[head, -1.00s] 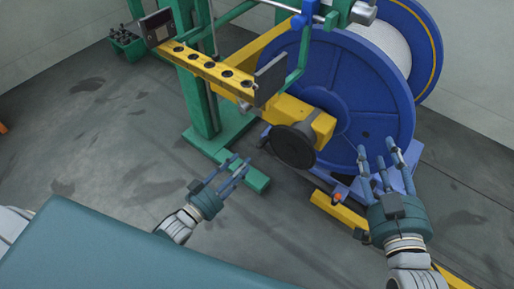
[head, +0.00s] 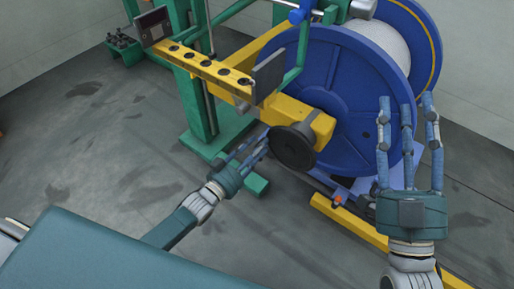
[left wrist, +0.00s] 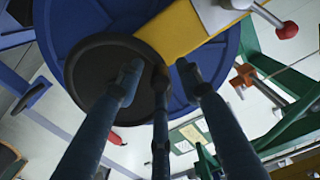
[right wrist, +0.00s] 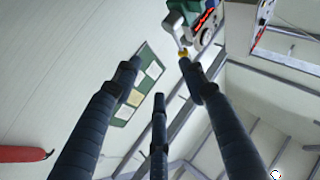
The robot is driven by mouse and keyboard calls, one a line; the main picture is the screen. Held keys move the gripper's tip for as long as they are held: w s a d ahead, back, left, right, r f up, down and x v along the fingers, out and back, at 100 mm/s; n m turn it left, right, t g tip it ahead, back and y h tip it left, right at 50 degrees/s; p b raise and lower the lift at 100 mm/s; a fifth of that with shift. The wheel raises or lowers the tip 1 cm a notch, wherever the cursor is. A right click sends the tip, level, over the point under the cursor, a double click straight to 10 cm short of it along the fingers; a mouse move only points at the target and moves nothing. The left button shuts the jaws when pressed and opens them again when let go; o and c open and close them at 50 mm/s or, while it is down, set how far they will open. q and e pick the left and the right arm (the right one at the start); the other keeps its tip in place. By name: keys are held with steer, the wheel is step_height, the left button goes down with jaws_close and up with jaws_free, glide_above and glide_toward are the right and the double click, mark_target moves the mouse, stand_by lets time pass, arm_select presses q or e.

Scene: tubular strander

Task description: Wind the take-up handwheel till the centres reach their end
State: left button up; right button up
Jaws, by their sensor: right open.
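The take-up handwheel (head: 291,150) is a dark round disc on the end of the yellow arm (head: 290,112), in front of the big blue reel (head: 350,85). My left gripper (head: 258,142) has its fingers spread and empty just left of the handwheel. In the left wrist view the handwheel (left wrist: 85,75) fills the upper left, beyond the fingertips (left wrist: 157,72); I cannot tell whether they touch it. My right gripper (head: 408,105) is open and empty, raised in front of the reel's right side. The centres are not clearly visible.
A green post (head: 197,100) and a yellow bar with several holes (head: 200,65) stand left of the reel. A yellow floor rail (head: 350,222) runs below it. The floor at left (head: 100,150) is mostly clear.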

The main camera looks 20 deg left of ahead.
arm_select(q)
jaws_close()
